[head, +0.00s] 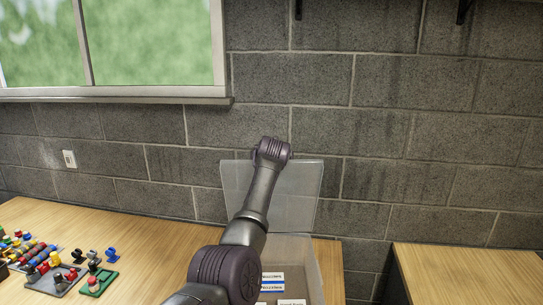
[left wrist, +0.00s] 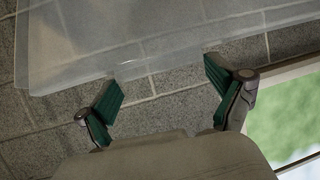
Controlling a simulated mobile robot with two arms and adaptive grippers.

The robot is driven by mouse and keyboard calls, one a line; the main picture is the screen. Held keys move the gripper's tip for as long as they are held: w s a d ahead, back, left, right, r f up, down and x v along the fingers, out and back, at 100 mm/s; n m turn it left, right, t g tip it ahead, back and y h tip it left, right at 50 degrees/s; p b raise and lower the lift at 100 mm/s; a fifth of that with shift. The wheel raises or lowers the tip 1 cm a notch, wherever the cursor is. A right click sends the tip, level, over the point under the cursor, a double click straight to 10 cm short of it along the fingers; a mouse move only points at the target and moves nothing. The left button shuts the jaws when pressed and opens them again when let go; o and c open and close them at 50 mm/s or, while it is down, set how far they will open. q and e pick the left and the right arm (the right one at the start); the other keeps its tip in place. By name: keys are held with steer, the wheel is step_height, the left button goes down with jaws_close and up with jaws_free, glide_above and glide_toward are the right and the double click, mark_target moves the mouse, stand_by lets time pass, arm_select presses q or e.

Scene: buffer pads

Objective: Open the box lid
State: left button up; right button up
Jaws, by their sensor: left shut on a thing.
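The box lid (head: 302,190) is a clear, see-through panel standing raised, roughly upright, at the back of the translucent box (head: 314,268) in the head view. The lid (left wrist: 100,45) fills the upper part of the left wrist view. My left gripper (left wrist: 162,74) is at the lid's edge, its green-padded fingers spread wide but holding the lid. In the head view my arm crosses in front of the box and lid, and the gripper itself is hidden. My right gripper is in neither view.
White and blue labelled packets (head: 272,280) lie inside the box. Colourful small parts on a dark tray (head: 55,280) and a green tray (head: 98,284) sit on the wooden table (head: 140,250) at left. A grey block wall (head: 400,130) stands behind. Another wooden surface (head: 465,270) is clear at right.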

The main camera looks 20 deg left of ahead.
arm_select(q)
steer(key=shift+d+f, duration=0.1)
steer(key=shift+f, duration=0.05)
steer(key=shift+s, duration=0.1)
steer(key=o, duration=1.3)
steer(key=shift+v, duration=6)
steer(key=shift+d, duration=0.1)
